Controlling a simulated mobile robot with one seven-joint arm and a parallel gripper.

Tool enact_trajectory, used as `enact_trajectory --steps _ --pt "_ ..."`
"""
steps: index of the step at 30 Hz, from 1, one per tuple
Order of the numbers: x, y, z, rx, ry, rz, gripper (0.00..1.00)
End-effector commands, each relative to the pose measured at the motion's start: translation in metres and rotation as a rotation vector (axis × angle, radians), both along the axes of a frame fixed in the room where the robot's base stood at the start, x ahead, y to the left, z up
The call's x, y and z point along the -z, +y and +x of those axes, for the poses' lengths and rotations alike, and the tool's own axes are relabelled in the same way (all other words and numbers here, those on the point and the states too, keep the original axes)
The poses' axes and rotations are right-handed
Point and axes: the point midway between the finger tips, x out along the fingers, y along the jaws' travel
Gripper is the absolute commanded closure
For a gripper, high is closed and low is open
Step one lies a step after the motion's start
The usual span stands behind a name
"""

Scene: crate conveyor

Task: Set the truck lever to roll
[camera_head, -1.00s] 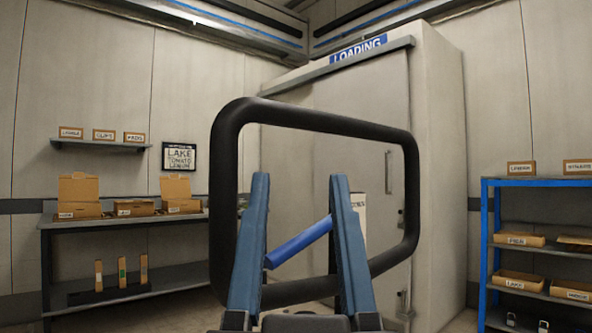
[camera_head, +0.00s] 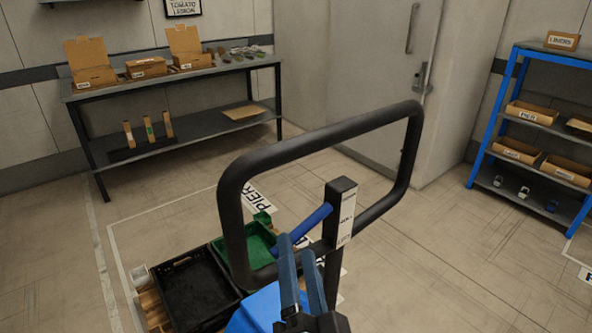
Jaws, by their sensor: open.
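The truck's black loop handle (camera_head: 232,215) stands in front of me. A dark post (camera_head: 338,190) with a white label plate (camera_head: 346,217) rises inside the loop, its text too small to read. The blue lever (camera_head: 315,217) sticks out from the post, slanting down to the left. My gripper (camera_head: 297,245) is open, its two blue fingers pointing up and away just below the lever's lower left end. The fingers overlap that end in the picture; I cannot tell whether they touch it.
A workbench (camera_head: 200,74) with cardboard boxes stands at the back left. A blue shelf (camera_head: 487,125) stands at right. Floor between is open.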

Motion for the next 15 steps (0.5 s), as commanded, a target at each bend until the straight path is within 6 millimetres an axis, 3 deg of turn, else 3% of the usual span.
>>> enact_trajectory --steps 1,9,15 --pt "-0.008 -0.003 -0.005 -0.005 0.045 0.048 0.48" --pt "0.012 -0.011 -0.026 -0.007 0.165 0.223 0.48" --pt "0.017 -0.012 -0.022 -0.007 0.177 0.249 0.48"
